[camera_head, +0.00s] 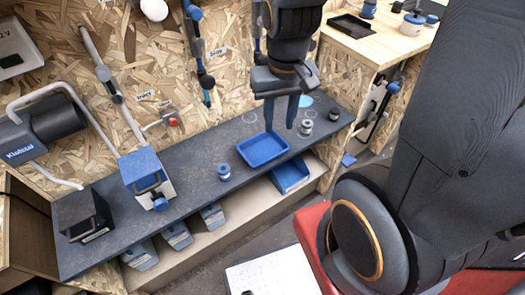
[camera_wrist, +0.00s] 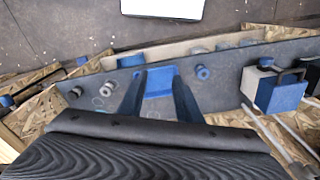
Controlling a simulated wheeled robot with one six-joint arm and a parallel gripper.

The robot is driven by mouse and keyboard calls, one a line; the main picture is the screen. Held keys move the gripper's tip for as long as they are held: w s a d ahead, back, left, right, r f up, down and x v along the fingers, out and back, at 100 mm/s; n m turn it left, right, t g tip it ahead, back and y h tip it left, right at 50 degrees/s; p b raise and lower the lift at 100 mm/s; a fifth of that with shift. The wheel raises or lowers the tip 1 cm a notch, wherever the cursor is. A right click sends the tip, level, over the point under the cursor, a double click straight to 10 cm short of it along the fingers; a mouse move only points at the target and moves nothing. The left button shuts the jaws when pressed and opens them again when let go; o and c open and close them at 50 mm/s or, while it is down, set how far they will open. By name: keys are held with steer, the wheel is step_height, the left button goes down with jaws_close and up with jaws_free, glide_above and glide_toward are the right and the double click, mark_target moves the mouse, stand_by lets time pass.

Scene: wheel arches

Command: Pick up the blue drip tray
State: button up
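The blue drip tray (camera_head: 262,150) is a shallow rectangular tray lying flat on the dark grey worktop. In the wrist view the tray (camera_wrist: 159,81) shows between my two fingers. My gripper (camera_head: 281,117) is open and empty, its two fingers pointing down. It appears above the tray's back right part; in the head view one finger overlaps the tray's rear edge. I cannot tell the exact height between fingertips and tray.
A small blue-and-grey cylinder (camera_head: 221,172) stands left of the tray, and grey ones (camera_head: 306,127) stand to its right. A blue-topped device (camera_head: 145,172) stands further left on the worktop (camera_head: 200,195). An OSB wall is behind.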

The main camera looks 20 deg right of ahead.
mark_target(263, 152)
steer(key=o, duration=1.4)
steer(key=w+f+m+b, duration=0.1)
steer(key=w+f+m, duration=0.1)
steer(key=f, duration=0.1)
steer(key=w+f+m+b, duration=0.2)
steer(key=w+f+m, duration=0.1)
steer(key=w+f+m+b, duration=0.2)
steer(key=f+m, duration=0.1)
steer(key=shift+w+g, duration=0.3)
steer(key=shift+w, duration=0.05)
steer(key=shift+o, duration=1.3)
steer(key=w+f+m+b, duration=0.3)
steer(key=w+f+m, duration=0.1)
steer(key=f+m, duration=0.1)
steer(key=shift+w+f+m, duration=0.25)
steer(key=shift+m, duration=0.35)
steer(key=shift+d+f, duration=0.1)
steer(key=shift+f, duration=3.95)
